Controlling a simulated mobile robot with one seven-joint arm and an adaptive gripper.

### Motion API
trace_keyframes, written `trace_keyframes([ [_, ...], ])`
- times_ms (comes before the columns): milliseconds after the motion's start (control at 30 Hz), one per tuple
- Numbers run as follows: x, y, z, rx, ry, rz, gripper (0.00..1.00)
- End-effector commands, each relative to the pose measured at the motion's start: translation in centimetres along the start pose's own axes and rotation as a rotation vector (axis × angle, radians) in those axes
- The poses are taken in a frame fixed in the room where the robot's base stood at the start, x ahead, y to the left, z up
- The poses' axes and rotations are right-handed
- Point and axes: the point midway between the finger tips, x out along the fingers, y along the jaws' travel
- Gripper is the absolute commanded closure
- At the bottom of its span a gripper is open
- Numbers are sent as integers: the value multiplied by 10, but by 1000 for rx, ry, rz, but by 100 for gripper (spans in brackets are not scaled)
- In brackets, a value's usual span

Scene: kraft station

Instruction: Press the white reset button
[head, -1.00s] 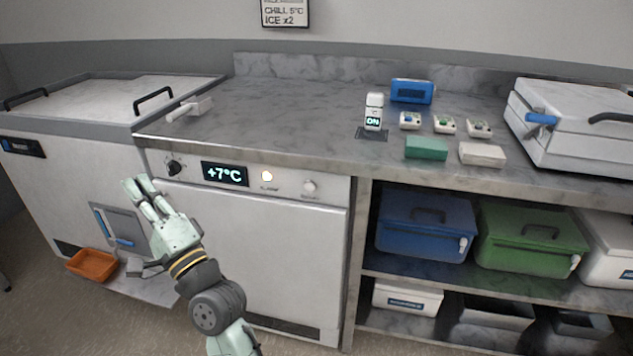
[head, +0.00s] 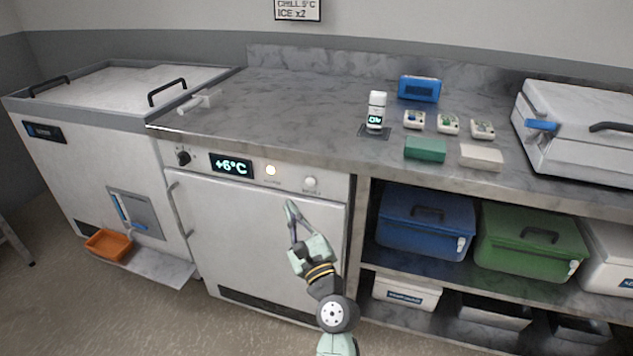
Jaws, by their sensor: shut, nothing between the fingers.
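The white reset button (head: 310,182) is a small round knob on the right of the fridge's control panel, with a small unreadable label under it. On the same panel are a black dial (head: 183,158), a display (head: 231,165) reading +6°C and a lit round lamp (head: 270,171). My gripper (head: 290,204) is shut and empty. It points upward in front of the white fridge door (head: 240,235), below and a little left of the button in the picture. It appears apart from the button; the depth gap is hard to tell.
The counter's front edge (head: 250,150) overhangs the panel. On the counter stand a white device (head: 376,110), a blue box (head: 419,88), a green block (head: 425,148) and a white block (head: 481,157). Shelves with a blue crate (head: 427,222) and green crate (head: 531,242) are at right.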

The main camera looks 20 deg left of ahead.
Motion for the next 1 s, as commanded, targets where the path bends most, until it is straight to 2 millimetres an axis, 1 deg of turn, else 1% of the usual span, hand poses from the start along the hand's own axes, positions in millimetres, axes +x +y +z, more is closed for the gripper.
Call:
trace_keyframes([
  [200,1,0,0,-2,-1,0,100],
  [333,6,-4,-4,-4,-2,-1,100],
  [800,49,-35,-36,-3,-2,0,100],
  [1000,60,-43,-42,-4,-1,0,100],
])
